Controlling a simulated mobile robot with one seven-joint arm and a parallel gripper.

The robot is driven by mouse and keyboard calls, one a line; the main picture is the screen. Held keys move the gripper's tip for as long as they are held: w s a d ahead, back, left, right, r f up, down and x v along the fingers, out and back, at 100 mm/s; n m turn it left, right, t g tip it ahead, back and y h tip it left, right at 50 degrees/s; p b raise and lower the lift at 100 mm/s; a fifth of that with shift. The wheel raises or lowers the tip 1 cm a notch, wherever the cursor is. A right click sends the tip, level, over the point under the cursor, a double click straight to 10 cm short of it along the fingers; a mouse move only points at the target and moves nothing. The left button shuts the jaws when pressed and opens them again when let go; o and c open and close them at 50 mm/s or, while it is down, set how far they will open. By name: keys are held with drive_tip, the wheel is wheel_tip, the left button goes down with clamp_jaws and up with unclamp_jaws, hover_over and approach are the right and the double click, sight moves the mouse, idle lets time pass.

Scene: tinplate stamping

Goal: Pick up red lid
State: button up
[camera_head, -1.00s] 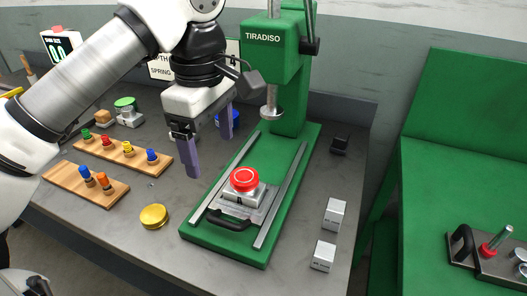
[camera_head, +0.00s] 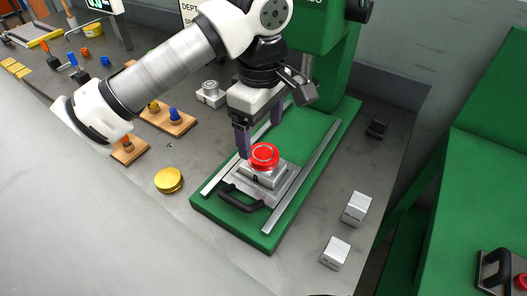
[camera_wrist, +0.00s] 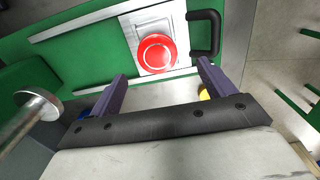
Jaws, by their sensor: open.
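The red lid (camera_head: 264,156) is round and sits on a square metal block (camera_head: 268,176) on the sliding plate of the green press. It also shows in the wrist view (camera_wrist: 156,53), just beyond my fingertips. My gripper (camera_head: 262,132) is open and empty, with its two purple fingers pointing down close behind the lid in the head view. In the wrist view the fingers (camera_wrist: 163,68) stand apart, and the lid lies between their lines, a little past the tips. I cannot tell whether either finger touches it.
A black handle (camera_head: 240,198) is at the plate's front. The press column (camera_head: 338,60) stands close behind my gripper, and its round ram (camera_wrist: 38,103) shows in the wrist view. Yellow lids (camera_head: 169,180) lie left; metal blocks (camera_head: 356,208) stand right on the grey table.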

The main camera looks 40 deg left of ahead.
sight(263, 153)
drive_tip(key=shift+w+d+f+p, duration=0.15)
drive_tip(key=shift+f+p, duration=0.65)
drive_tip(key=shift+f, duration=1.9)
drive_tip(key=c, duration=1.1)
